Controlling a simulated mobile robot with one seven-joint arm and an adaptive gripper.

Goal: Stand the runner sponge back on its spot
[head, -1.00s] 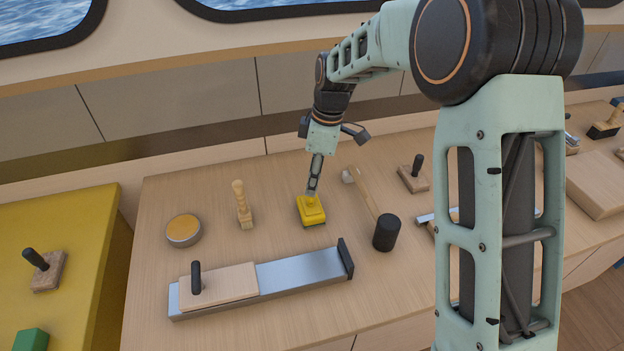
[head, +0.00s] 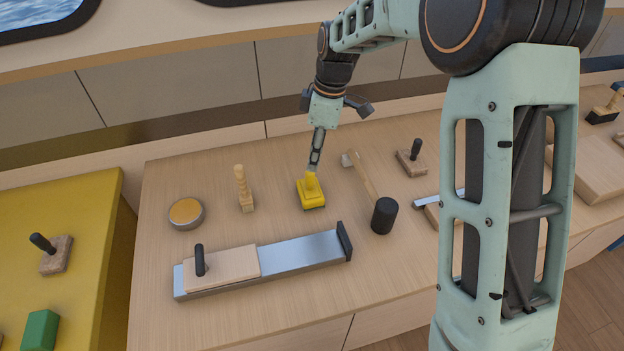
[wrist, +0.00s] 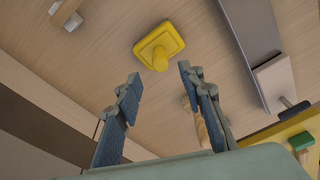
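A yellow block with an upright yellow handle (head: 311,194) stands on the wooden worktop; I take it as the runner sponge, though no label shows. It also shows in the wrist view (wrist: 158,47), beyond the fingertips. My gripper (head: 314,166) is just above the handle in the head view. In the wrist view my gripper (wrist: 159,73) is open, its two blue-padded fingers well apart with nothing held between them. The handle's end lies near the gap between the fingertips; I cannot tell the exact distance. No marked spot is clear to me.
A brush (head: 243,188) and round tin (head: 186,213) stand left; a mallet (head: 384,215) lies right. A steel rail (head: 300,252) bears a black-handled wooden block (head: 225,266) in front. A green block (head: 41,330) sits on the yellow table (head: 92,215). Bare worktop surrounds the yellow block.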

